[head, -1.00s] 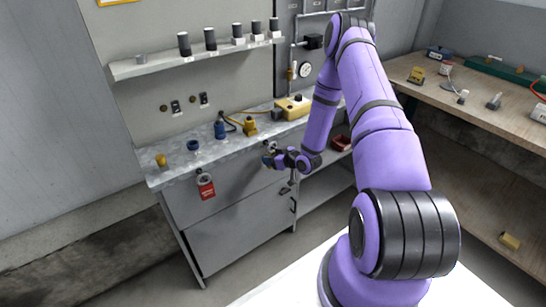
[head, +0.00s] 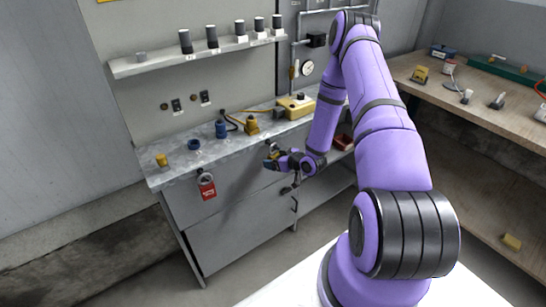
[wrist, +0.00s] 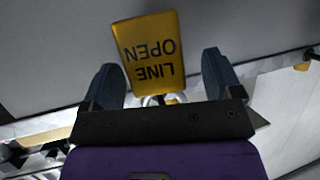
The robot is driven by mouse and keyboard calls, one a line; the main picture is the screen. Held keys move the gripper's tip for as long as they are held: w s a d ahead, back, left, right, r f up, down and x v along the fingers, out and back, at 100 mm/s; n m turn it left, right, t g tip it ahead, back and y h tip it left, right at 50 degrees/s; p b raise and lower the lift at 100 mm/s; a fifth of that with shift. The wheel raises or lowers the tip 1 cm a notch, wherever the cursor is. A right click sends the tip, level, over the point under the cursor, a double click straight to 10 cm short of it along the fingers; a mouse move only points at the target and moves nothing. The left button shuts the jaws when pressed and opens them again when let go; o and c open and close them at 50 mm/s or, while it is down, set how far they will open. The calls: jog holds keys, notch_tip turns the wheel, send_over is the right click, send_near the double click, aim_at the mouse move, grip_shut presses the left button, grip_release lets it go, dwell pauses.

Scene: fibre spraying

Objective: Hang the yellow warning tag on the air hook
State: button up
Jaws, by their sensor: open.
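The yellow tag (wrist: 150,35) reads "LINE OPEN" upside down in the wrist view. It lies between the two blue-grey fingers of my gripper (wrist: 165,80), with gaps on both sides. The fingers are open and not closed on it. A small ring or loop (wrist: 160,99) shows at the tag's lower end, partly hidden by the gripper body. In the head view my gripper (head: 272,160) is at the front of the grey bench, just below its top edge. The tag is tiny there, and I cannot tell whether its loop is around a hook.
A red tag (head: 208,191) hangs on the bench front to the left. On the grey worktop (head: 175,168) stand a yellow fitting (head: 161,160), a blue ring (head: 194,145), a blue fitting (head: 221,129) and a yellow box (head: 295,107). A wooden bench (head: 475,115) is at the right.

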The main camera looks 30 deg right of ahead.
jog(key=v, duration=1)
jog(key=shift+r, duration=0.2)
jog(key=shift+w, duration=0.15)
jog(key=a+r+g+h, duration=0.2)
jog(key=r+h, duration=0.1)
jog(key=r, duration=1.2)
jog(key=a+r+g+h, duration=0.2)
jog(key=r+h, duration=0.1)
jog(key=r, duration=1.1)
jog(key=s+a+r+m+g, duration=0.1)
jog(key=s+a+r, duration=0.3)
jog(key=s, duration=0.4)
jog(key=s+a+r+m+g+y, duration=0.1)
jog(key=s+a+r, duration=0.4)
jog(key=s+r, duration=0.2)
jog(key=s+a+r+m+g+y, duration=0.1)
jog(key=s+a+r, duration=0.4)
jog(key=s, duration=0.6)
jog(key=shift+r+g, duration=0.3)
jog(key=shift+s, duration=0.1)
